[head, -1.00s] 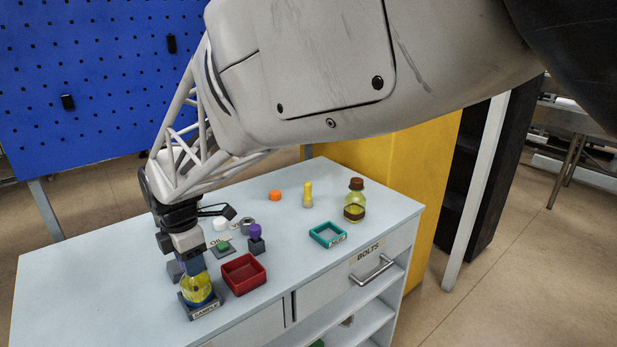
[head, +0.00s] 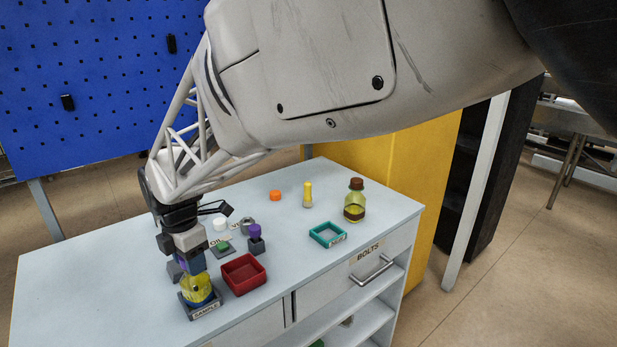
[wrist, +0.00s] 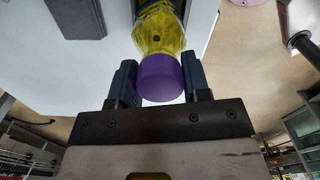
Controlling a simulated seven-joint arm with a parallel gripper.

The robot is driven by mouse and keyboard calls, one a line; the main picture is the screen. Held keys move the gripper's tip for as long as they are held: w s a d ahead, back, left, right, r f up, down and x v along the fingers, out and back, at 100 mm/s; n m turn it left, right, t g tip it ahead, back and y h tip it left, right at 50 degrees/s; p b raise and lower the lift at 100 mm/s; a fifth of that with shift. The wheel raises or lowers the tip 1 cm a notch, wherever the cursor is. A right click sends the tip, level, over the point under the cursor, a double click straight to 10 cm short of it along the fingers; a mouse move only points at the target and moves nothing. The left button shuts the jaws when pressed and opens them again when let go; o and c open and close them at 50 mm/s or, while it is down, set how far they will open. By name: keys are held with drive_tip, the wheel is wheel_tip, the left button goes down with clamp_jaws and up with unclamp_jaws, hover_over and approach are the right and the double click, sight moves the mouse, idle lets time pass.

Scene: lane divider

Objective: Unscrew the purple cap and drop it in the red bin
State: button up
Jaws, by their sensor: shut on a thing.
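The purple cap (wrist: 160,78) sits on top of the yellow bottle (wrist: 158,32) in the wrist view, between my two fingers. My gripper (wrist: 161,84) is shut on the cap. In the head view my gripper (head: 189,262) points down over the bottle (head: 197,290), which stands upright in the grey holder labelled SAMPLE (head: 204,312). The fingers mostly hide the cap there. Whether its thread is loose cannot be seen. The red bin (head: 250,285) is open and looks empty, just right of the bottle.
A small purple-topped piece (head: 254,232) on a grey block stands behind the bin. A green piece (head: 222,246), white cap (head: 220,224), orange cap (head: 275,195), yellow piece (head: 308,195), brown-capped bottle (head: 354,201) and teal tray (head: 328,241) are farther back or right.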

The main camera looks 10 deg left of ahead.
drive_tip(key=shift+n, duration=0.8)
drive_tip(key=shift+n, duration=0.9)
drive_tip(key=o, duration=0.6)
